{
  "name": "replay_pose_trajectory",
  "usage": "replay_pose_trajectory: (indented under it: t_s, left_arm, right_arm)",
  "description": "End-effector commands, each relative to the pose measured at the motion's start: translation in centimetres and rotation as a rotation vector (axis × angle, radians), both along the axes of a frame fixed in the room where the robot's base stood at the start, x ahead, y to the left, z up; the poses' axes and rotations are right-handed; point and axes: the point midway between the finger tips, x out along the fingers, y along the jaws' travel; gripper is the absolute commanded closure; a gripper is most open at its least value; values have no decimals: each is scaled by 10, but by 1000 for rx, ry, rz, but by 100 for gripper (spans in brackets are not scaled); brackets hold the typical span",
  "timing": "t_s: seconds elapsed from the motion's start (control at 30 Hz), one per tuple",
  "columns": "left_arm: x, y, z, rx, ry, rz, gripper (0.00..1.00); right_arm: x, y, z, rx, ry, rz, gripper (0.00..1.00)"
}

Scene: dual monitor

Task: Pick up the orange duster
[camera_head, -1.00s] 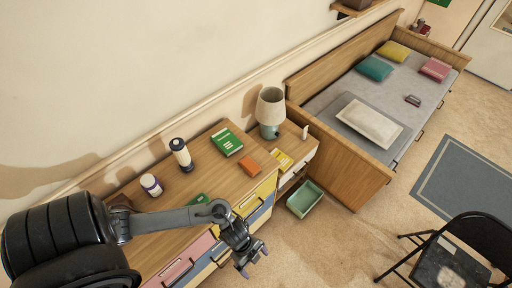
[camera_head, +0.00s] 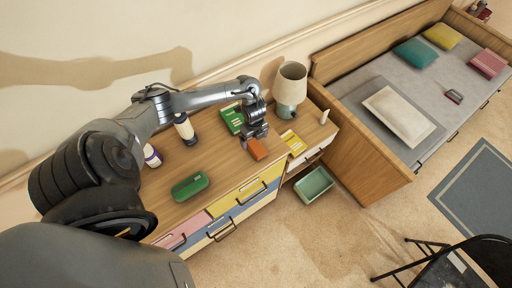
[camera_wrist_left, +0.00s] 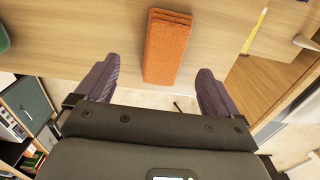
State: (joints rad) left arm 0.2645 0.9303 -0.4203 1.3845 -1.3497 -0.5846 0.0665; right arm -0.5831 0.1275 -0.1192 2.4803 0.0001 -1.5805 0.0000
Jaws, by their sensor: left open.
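The orange duster (camera_head: 257,149) is a small orange block lying on the wooden dresser top, near its front edge. In the left wrist view the orange duster (camera_wrist_left: 166,46) lies ahead of and between the two fingers. My left gripper (camera_head: 254,137) is above the dresser, just behind the duster in the head view. Its fingers are spread apart, and it holds nothing in the left wrist view (camera_wrist_left: 154,84). My right gripper is in neither view.
A green book (camera_head: 232,119) lies partly behind the arm. A lamp (camera_head: 290,88), a yellow booklet (camera_head: 293,142) and a green case (camera_head: 190,186) are also on the furniture. A dark and white bottle (camera_head: 185,129) stands near the wall. A green bin (camera_head: 314,184) sits on the floor.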

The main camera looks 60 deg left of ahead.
Motion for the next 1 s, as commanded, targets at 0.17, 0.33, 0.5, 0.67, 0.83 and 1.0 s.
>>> replay_pose_trajectory:
  t_s: [0.17,0.33,0.5,0.67,0.83,1.0]
  left_arm:
    - [0,0,-12,1,1,0,4]
    - [2,-2,-23,-1,2,1,4]
    - [7,-3,-45,-1,2,2,4]
    - [6,-2,-61,1,1,-1,4]
    - [7,-2,-65,2,0,-2,4]
    - [7,-2,-65,2,-1,-2,7]
  right_arm:
    - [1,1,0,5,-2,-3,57]
    - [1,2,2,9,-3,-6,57]
    - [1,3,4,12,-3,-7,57]
    - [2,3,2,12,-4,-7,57]
    - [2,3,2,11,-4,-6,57]
    - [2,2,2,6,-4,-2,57]
